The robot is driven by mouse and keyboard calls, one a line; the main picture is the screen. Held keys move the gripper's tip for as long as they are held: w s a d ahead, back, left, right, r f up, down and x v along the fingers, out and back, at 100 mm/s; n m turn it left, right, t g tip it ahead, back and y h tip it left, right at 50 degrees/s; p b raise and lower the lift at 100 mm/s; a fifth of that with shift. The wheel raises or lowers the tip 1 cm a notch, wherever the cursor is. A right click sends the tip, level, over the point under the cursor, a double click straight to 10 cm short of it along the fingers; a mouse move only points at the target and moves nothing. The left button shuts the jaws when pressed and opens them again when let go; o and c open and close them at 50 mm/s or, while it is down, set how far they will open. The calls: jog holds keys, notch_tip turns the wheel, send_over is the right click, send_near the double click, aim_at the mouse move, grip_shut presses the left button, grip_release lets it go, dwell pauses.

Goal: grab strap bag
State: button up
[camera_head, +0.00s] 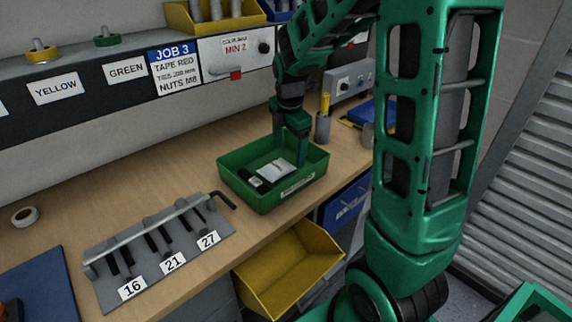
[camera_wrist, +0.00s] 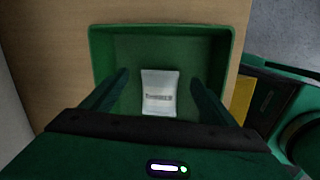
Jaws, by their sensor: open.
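The strap bag, a small pale bag with a line of print (camera_wrist: 159,92), lies on the floor of a green bin. In the wrist view it sits between my two open gripper fingers (camera_wrist: 160,88), with a gap on each side. The green bin (camera_wrist: 160,30) stands on the bench; in the head view the bin (camera_head: 262,204) also shows the white bag (camera_head: 279,171) and a dark item beside it. My gripper (camera_head: 289,133) points down over the far right part of the bin, open and empty. The lower part of the bag is close to my gripper's body in the wrist view.
A grey rack (camera_head: 165,250) with slots labelled 16, 21 and 27 lies left of the bin, with a black hex key by it. A yellow bin (camera_head: 288,268) hangs below the bench edge. A grey cup (camera_head: 323,126) stands behind. Bare bench lies left of the green bin.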

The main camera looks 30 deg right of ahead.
aim_at(289, 160)
jog(key=f, duration=0.4)
jog(key=shift+w+d+f, duration=0.2)
jog(key=shift+w+d, duration=0.05)
jog(key=shift+w, duration=0.15)
jog(key=shift+s+f, duration=0.1)
jog(key=shift+f, duration=0.05)
